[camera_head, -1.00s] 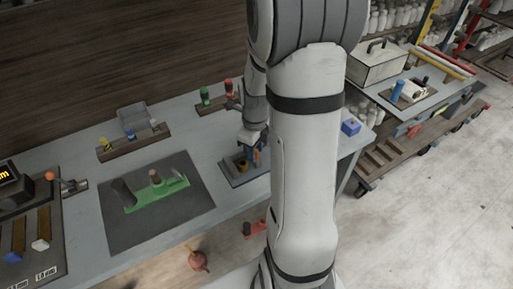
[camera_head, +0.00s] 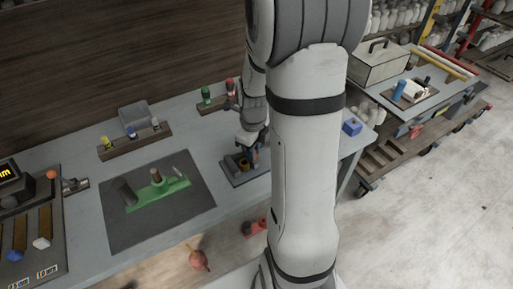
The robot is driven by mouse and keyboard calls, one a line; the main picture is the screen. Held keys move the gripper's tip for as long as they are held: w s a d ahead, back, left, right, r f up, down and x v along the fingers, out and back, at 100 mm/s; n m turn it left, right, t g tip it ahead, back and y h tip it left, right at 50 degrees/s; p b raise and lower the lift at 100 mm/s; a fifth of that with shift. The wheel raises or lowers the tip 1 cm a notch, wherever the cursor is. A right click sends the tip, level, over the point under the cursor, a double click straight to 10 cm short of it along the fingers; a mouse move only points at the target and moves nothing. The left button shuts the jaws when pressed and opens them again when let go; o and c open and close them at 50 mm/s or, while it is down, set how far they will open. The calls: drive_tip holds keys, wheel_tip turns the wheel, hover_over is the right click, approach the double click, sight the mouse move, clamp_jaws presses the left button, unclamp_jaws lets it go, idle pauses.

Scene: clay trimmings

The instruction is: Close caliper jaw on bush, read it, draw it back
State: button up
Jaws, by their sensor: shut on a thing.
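The gauge with the orange-lit display (camera_head: 8,171), which looks like the caliper, is cut off at the left edge. An orange knob on a grey slide (camera_head: 74,185) sits beside it. My gripper (camera_head: 251,148) is low over a small dark tray (camera_head: 232,178) at the right of the bench. It is shut on a small part whose shape is mostly hidden. A yellowish bush-like piece (camera_head: 243,164) stands in the tray just below and left of the fingers. A blue and reddish piece (camera_head: 257,158) shows at their right.
A green fixture (camera_head: 158,194) with a brown peg lies on a dark mat (camera_head: 187,209). Wooden racks (camera_head: 135,143) with coloured-topped pieces stand behind. A slotted board (camera_head: 30,250) with labels is at lower left. A blue box (camera_head: 352,127) sits at the bench's right end.

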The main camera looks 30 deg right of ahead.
drive_tip(key=shift+a, duration=0.85)
idle(0.7)
drive_tip(key=o, duration=1.4)
drive_tip(key=shift+c, duration=0.2)
wheel_tip(320, 180, up, 8)
drive_tip(key=p, duration=0.5)
drive_tip(key=shift+p, duration=0.4)
